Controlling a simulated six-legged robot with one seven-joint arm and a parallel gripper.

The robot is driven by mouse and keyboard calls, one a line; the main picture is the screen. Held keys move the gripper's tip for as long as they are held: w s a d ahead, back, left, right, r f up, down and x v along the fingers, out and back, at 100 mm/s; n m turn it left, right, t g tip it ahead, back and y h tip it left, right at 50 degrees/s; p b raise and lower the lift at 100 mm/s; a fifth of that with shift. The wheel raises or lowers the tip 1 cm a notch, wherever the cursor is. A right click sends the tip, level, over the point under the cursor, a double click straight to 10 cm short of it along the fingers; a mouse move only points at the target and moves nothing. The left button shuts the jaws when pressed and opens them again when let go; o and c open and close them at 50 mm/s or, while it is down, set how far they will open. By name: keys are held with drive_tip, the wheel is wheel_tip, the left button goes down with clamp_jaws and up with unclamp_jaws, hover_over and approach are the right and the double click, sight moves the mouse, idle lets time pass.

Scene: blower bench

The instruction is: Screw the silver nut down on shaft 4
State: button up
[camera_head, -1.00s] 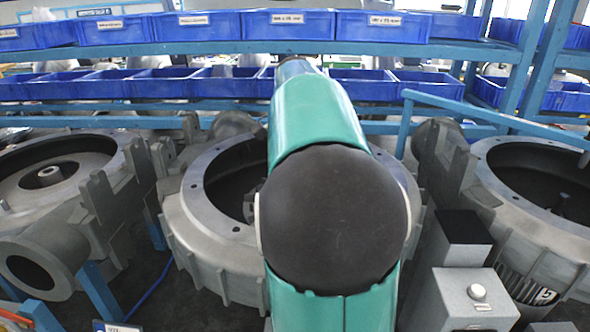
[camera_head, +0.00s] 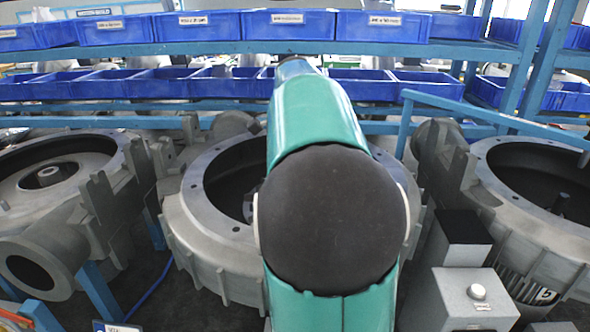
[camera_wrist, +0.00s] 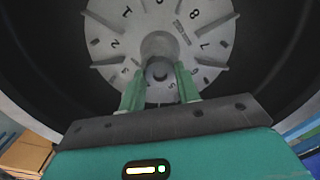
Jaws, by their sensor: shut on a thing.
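In the wrist view my gripper (camera_wrist: 160,84) has its two green fingers closed on a small round metal piece, the silver nut (camera_wrist: 157,71), at the hub of a grey bladed wheel (camera_wrist: 110,32). The wheel carries black numbers around its face. The shaft is mostly hidden by the nut and fingers, and I cannot tell how far down the nut sits. In the head view my arm covers the middle of the centre blower housing (camera_head: 190,215), and my gripper is hidden.
Other grey blower housings stand at left (camera_head: 70,205) and right (camera_head: 545,225). A grey box with a button (camera_head: 478,292) stands at lower right. Blue bins (camera_head: 290,25) line the rack behind. The dark housing wall (camera_wrist: 45,60) surrounds the wheel and my gripper.

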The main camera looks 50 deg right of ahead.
drive_tip(key=m, duration=1.2)
drive_tip(key=shift+m, duration=0.3)
drive_tip(key=m, duration=0.3)
drive_tip(key=shift+m, duration=0.3)
drive_tip(key=m, duration=0.4)
drive_tip(key=shift+m, duration=0.3)
drive_tip(key=o, duration=0.7)
drive_tip(key=shift+w+d, duration=0.1)
drive_tip(key=shift+o, duration=0.2)
